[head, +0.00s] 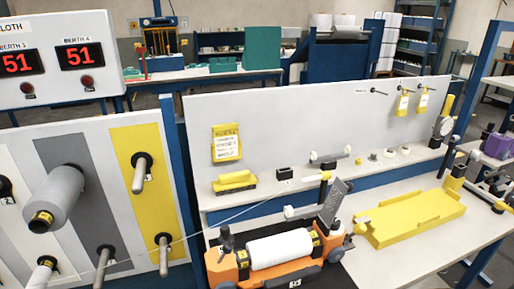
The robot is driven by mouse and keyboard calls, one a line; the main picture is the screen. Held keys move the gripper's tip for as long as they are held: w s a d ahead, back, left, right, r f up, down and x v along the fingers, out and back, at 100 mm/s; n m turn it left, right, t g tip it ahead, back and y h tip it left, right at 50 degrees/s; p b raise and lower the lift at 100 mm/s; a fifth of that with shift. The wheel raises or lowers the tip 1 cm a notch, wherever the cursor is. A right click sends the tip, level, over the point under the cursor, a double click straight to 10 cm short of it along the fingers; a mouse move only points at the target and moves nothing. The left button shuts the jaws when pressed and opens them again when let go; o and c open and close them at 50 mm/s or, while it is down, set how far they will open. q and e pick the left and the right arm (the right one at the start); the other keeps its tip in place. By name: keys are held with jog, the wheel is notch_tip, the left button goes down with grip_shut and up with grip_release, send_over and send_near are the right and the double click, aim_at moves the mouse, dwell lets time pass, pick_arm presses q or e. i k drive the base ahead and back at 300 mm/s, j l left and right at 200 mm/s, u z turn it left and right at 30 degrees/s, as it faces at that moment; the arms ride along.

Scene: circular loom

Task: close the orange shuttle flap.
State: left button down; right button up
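The orange shuttle (290,275) lies on the light bench at the bottom centre, with a white bobbin (280,249) lying in it between yellow-marked holders. A dark grey textured plate (334,204) stands up, tilted, at the shuttle's back right; it looks like the flap, raised clear of the bobbin. A black upright fitting (227,240) is at the shuttle's left end. The shuttle's front edge is close to the bottom of the picture. Neither of my grippers is in view.
A yellow tray (410,218) sits to the right of the shuttle. A thin thread crosses from the left toward the shuttle area. A grey spool (55,198) sits on a peg of the left panel. A yellow-handled block (235,182) stands on the back shelf.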

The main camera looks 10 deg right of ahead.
aim_at(339, 188)
jog(key=l+u, duration=0.3)
jog(key=u, duration=0.35)
jog(key=k+l+u, duration=0.1)
jog(key=l, duration=0.25)
jog(key=k+l+u, duration=0.1)
jog(key=l, duration=0.3)
jog(key=k+l+u, duration=0.1)
jog(key=l, duration=0.25)
jog(key=k+l+u, duration=0.1)
jog(key=l, duration=0.25)
jog(key=k+l+u, duration=0.1)
jog(key=k+l, duration=0.3)
jog(key=l, duration=0.2)
jog(key=k+l, duration=0.15)
jog(key=l, duration=0.15)
jog(key=k+l, duration=0.15)
jog(key=l, duration=0.2)
